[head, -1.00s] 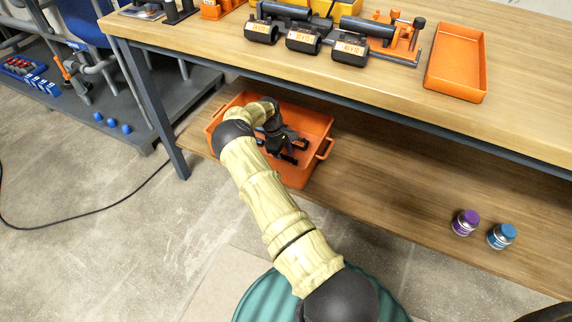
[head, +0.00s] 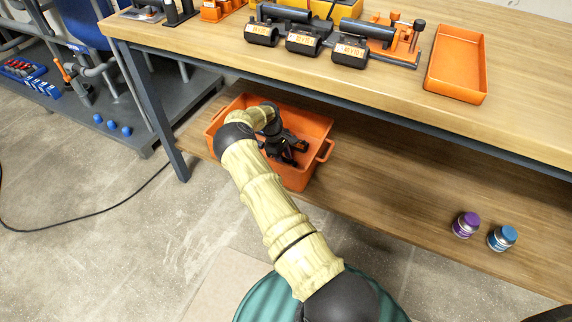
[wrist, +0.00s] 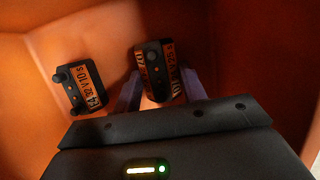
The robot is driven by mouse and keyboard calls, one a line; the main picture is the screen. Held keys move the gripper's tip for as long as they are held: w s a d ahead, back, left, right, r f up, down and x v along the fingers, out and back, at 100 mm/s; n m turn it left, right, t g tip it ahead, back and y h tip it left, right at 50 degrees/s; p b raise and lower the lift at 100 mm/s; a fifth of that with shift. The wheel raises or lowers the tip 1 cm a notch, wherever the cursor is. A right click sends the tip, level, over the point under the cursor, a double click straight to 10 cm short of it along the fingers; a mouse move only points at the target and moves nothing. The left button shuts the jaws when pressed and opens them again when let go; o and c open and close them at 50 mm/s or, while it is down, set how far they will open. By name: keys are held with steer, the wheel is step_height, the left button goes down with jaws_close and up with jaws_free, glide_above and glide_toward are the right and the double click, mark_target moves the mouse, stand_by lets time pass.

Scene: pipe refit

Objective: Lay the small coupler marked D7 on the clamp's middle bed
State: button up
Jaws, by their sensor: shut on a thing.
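My gripper (head: 286,152) is down inside the orange bin on the lower shelf. In the wrist view its fingers (wrist: 158,92) are shut on a small dark coupler (wrist: 152,62) with orange labels. The label is partly hidden and seems to read D7.
Walls of the orange bin (head: 318,150) surround my gripper, and the bench top (head: 490,118) overhangs the shelf. Large labelled couplers (head: 350,53) stand at the clamp's front. An empty orange tray (head: 457,62) is to its right. Purple-lidded (head: 466,224) and blue-lidded (head: 502,238) jars stand on the shelf.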

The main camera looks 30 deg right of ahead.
mark_target(288, 161)
steer(key=shift+r+p, duration=1.45)
steer(key=shift+r, duration=0.05)
steer(key=shift+r+p, duration=0.95)
steer(key=shift+r, duration=0.1)
steer(key=shift+f, duration=0.1)
steer(key=shift+f+b, duration=1.75)
steer(key=shift+r, duration=0.1)
